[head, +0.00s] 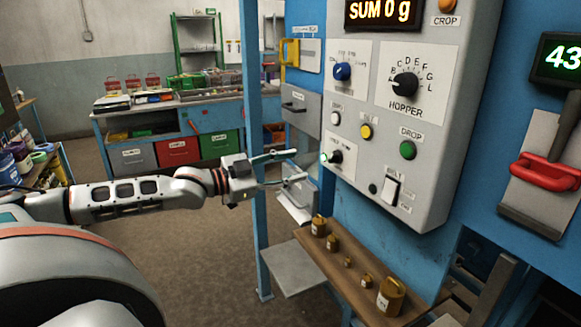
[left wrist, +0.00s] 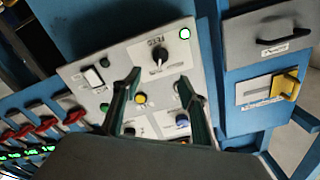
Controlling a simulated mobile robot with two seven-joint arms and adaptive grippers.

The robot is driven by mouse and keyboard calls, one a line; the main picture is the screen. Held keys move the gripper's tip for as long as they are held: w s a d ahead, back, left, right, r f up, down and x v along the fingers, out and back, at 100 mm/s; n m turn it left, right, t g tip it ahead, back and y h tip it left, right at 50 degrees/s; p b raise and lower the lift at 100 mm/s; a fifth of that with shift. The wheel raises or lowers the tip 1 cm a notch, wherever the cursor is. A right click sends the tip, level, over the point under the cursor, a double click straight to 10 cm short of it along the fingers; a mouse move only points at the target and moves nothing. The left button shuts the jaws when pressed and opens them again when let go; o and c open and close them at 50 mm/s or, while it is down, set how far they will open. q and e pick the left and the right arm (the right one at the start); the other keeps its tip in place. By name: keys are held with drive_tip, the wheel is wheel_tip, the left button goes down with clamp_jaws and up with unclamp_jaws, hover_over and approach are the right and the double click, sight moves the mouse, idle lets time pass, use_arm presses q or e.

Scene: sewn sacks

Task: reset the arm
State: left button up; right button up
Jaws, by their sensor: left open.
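My left arm comes in from the left in the head view. Its gripper (head: 283,169) is open and empty, with its fingers pointing right toward the grey control panel (head: 437,60). In the left wrist view the two dark fingers (left wrist: 158,100) stand apart with nothing between them. The panel (left wrist: 120,65) shows beyond them, with a yellow button (left wrist: 140,98) seen between the fingers. I cannot tell from these views how far the fingertips are from the panel. My right gripper is not in view.
A wooden shelf (head: 346,270) below the panel bears several brass weights. A blue post (head: 256,120) stands close behind my left gripper. A red lever handle (head: 545,171) is at the right. A workbench (head: 165,110) with drawers stands at the back, with open floor before it.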

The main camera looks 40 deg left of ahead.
use_arm(q)
drive_tip(key=shift+f, duration=0.1)
drive_tip(key=s+a+f+n+g+y, duration=0.15)
drive_tip(key=s+f, duration=0.25)
drive_tip(key=f, duration=0.6)
drive_tip(key=s+d+f+n+y, duration=0.15)
drive_tip(key=s+f, duration=0.25)
drive_tip(key=f, duration=0.6)
drive_tip(key=s+a+f+n+g+y, duration=0.15)
drive_tip(key=s+f, duration=0.25)
drive_tip(key=f, duration=0.5)
drive_tip(key=s+d+f+n+g, duration=0.1)
drive_tip(key=s+d+f, duration=0.6)
drive_tip(key=d+f, duration=0.4)
drive_tip(key=s+d+f+g, duration=0.1)
drive_tip(key=s+d+f, duration=0.1)
drive_tip(key=d, duration=0.6)
drive_tip(key=s+d+f, duration=0.2)
drive_tip(key=d+f, duration=0.2)
drive_tip(key=d, duration=0.5)
drive_tip(key=shift+f+n+g, duration=0.4)
drive_tip(key=shift+n, duration=0.05)
drive_tip(key=shift+a, duration=0.1)
